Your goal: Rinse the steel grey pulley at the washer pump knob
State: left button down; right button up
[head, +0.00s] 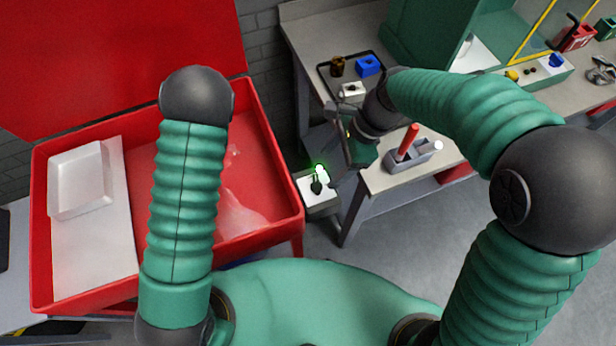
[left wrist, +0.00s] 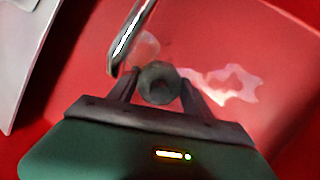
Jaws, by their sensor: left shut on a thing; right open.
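In the left wrist view my left gripper (left wrist: 158,92) is shut on a round grey part, the steel grey pulley (left wrist: 159,84). It holds the pulley over the red washer basin (left wrist: 265,60), close below a shiny metal spout (left wrist: 132,38). In the head view the left gripper and pulley are hidden behind my left arm. My right gripper (head: 334,164) is open beside a small pale box (head: 320,202). A dark green knob (head: 316,185) stands on the box, with a bright green glow just above it. I cannot tell whether the fingers touch the knob.
The red basin (head: 296,205) has a pale tray (head: 80,180) at its left and wet patches inside. A workbench (head: 400,182) at the right carries a black tray, a grey holder (head: 412,156) with a red handle, and small coloured parts.

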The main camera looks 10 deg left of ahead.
aim_at(317, 182)
jog(key=x, duration=0.8)
